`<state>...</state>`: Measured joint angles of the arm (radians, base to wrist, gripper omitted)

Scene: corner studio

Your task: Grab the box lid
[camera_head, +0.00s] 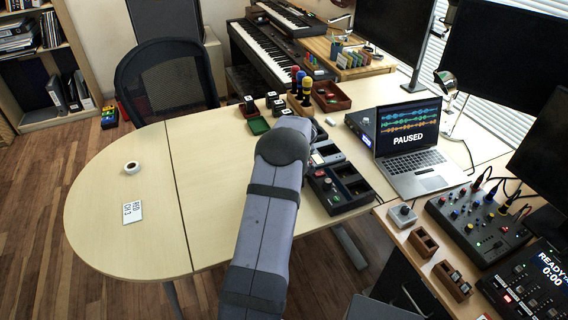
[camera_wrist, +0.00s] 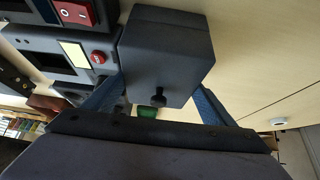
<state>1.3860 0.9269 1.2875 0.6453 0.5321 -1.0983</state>
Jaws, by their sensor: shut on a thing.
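In the wrist view, a dark grey block-shaped piece with a small black knob, which looks like the box lid (camera_wrist: 162,55), sits between the two blue fingers of my gripper (camera_wrist: 158,88). The fingers press on its left and right sides, so my gripper is shut on it. The knob faces the camera. In the head view my grey arm reaches over the table and hides my gripper and the lid. I cannot tell whether the lid touches anything beneath it.
Dark trays (camera_head: 338,187) and devices stand right of my arm, close to the laptop (camera_head: 408,150). A red rocker switch (camera_wrist: 74,13) shows left of the lid. A tape roll (camera_head: 132,167) and a label card (camera_head: 132,212) lie on the table's mostly clear left part.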

